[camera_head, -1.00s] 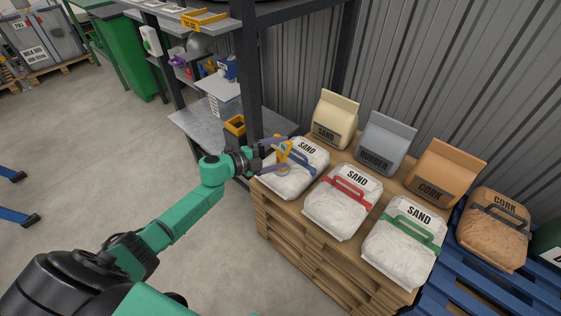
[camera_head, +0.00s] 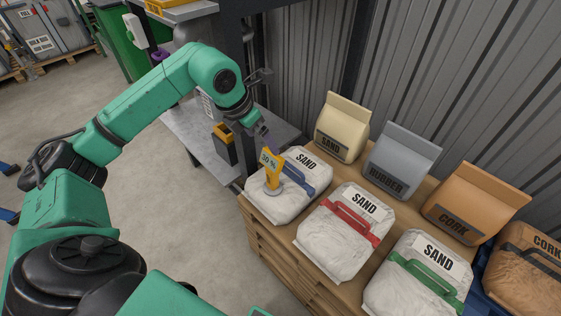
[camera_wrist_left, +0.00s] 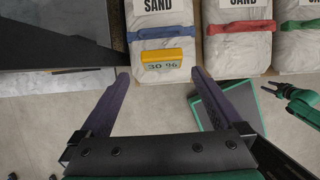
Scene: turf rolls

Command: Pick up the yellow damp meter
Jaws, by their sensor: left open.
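The yellow damp meter (camera_head: 275,181) stands on the white sand bag with the blue handle (camera_head: 256,205). Its display reads "30 %", and it has a round grey foot. In the left wrist view the meter (camera_wrist_left: 162,60) lies ahead of and between the fingertips. My left gripper (camera_head: 265,143) points down, just above and behind the meter in the head view. It is open, with nothing between its purple fingers (camera_wrist_left: 160,74). At the right edge of the left wrist view, part of my green right arm shows, its gripper (camera_wrist_left: 269,89) too small to read.
Sand bags with a red handle (camera_head: 345,228) and a green handle (camera_head: 420,281) lie beside it on the wooden stack. Upright sand (camera_head: 341,127), rubber (camera_head: 402,163) and cork (camera_head: 474,204) bags stand behind. A grey metal shelf (camera_head: 190,130) is to the left.

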